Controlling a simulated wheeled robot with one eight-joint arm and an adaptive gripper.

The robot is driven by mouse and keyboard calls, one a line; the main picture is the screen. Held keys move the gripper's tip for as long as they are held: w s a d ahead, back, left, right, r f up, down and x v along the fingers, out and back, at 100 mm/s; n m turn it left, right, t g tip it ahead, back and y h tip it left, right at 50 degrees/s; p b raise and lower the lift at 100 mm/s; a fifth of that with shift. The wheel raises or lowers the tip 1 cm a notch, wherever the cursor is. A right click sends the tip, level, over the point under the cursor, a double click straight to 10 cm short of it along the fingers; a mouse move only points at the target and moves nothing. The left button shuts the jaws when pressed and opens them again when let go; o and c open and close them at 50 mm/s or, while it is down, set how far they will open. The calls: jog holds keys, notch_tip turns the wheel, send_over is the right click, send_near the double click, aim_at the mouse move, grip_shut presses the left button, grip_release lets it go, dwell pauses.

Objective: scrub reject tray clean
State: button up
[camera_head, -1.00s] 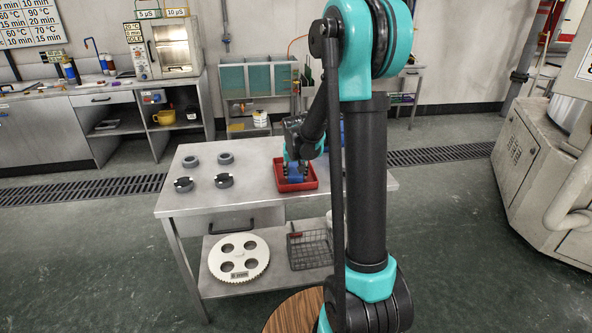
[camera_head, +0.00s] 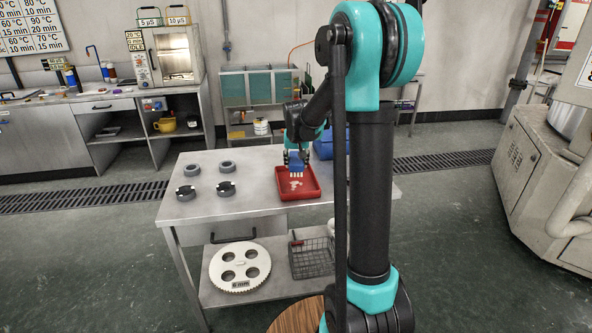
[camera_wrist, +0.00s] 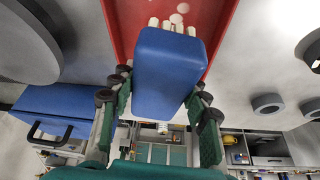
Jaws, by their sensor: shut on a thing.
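The red reject tray (camera_head: 313,190) lies on the steel table, with pale patches (camera_head: 296,184) on its floor. In the wrist view the tray (camera_wrist: 122,22) fills the top middle, with pale spots (camera_wrist: 178,18) beside the bristles. My gripper (camera_head: 297,157) is shut on a blue brush (camera_head: 295,165), bristles down, over the back part of the tray. In the wrist view the fingers (camera_wrist: 158,95) hold the blue brush block (camera_wrist: 168,65); its white bristle tufts (camera_wrist: 172,27) point to the tray. The bristles appear to be above the tray floor; contact is not certain.
Several grey rings (camera_head: 226,168) stand on the table's left part. A blue box (camera_head: 329,146) with a black handle in the wrist view (camera_wrist: 52,112) stands behind the tray. A toothed white disc (camera_head: 240,284) and a wire basket (camera_head: 311,258) lie on the lower shelf.

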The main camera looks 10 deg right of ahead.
jog(key=shift+r, duration=1.15)
